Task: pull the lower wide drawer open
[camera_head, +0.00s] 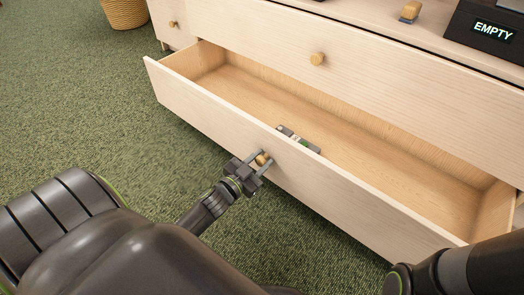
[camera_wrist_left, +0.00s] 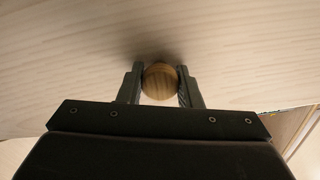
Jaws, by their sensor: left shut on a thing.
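The lower wide drawer (camera_head: 330,184) of a pale wooden dresser stands pulled well out, with its floor and inner walls showing. My left gripper (camera_head: 262,160) is shut on the round wooden knob of its front, one finger on each side. In the left wrist view the knob (camera_wrist_left: 160,81) sits between the two fingers against the pale drawer front (camera_wrist_left: 60,60). The gripper of my right arm is out of view.
The upper wide drawer (camera_head: 400,75) is shut and has its own round knob (camera_head: 317,59). On the dresser top are a black box marked EMPTY (camera_head: 490,28) and a small wood-and-grey object (camera_head: 410,12). A woven basket (camera_head: 125,12) stands at the back left. Green carpet (camera_head: 80,100) lies clear at left.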

